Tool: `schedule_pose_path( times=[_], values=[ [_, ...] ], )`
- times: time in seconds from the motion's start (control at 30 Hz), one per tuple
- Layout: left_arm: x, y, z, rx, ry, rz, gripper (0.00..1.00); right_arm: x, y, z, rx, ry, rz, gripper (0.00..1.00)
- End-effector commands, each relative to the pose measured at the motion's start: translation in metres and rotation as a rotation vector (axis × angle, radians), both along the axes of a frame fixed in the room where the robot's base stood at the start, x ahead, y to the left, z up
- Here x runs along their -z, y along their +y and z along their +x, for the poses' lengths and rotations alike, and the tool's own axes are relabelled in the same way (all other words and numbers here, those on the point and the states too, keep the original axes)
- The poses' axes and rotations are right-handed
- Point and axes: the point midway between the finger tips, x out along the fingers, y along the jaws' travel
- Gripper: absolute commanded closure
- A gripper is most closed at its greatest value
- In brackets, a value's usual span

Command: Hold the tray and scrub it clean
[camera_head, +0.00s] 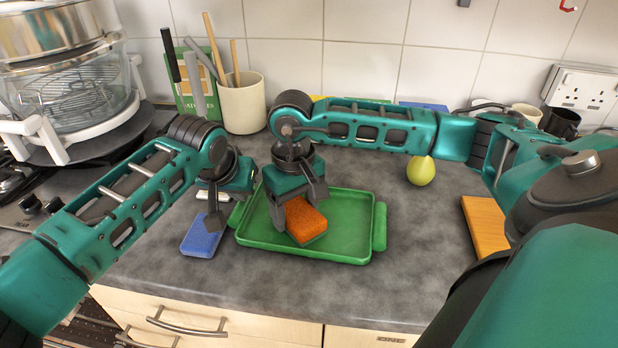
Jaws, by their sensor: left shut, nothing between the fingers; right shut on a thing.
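A green tray (345,225) with a handle on each short side lies flat on the grey counter. My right gripper (292,222) is shut on an orange sponge (307,222) with a green underside, at the left part of the tray. The sponge appears to touch the tray floor. My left gripper (214,222) is shut and empty, just left of the tray's left handle (238,212) and over a blue sponge (201,240) on the counter. I cannot tell whether its fingertips touch the blue sponge. The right gripper hides part of the tray's left side.
A yellow-green fruit (421,171) stands behind the tray's right end. A wooden board (485,224) lies at the right. A utensil pot (242,104) and a glass oven (75,95) stand at the back left. The counter's front edge is close to the tray.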

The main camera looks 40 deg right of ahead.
Motion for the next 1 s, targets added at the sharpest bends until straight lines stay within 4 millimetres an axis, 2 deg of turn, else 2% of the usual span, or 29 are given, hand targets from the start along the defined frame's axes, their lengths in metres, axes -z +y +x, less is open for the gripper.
schedule_pose_path(
  times=[0.03, 0.73, 1.0],
  values=[
    [0.004, 0.002, 0.000, -0.004, 0.005, 0.006, 1.00, 0.000, 0.000, 0.002, 0.000, -0.001, 0.000, 0.57],
    [0.004, 0.002, 0.000, -0.004, 0.005, 0.008, 1.00, 0.002, -0.034, 0.020, 0.004, 0.001, -0.004, 0.57],
    [0.004, 0.002, 0.000, -0.004, 0.005, 0.008, 1.00, 0.003, -0.030, 0.019, 0.000, 0.000, -0.002, 0.57]
  ],
)
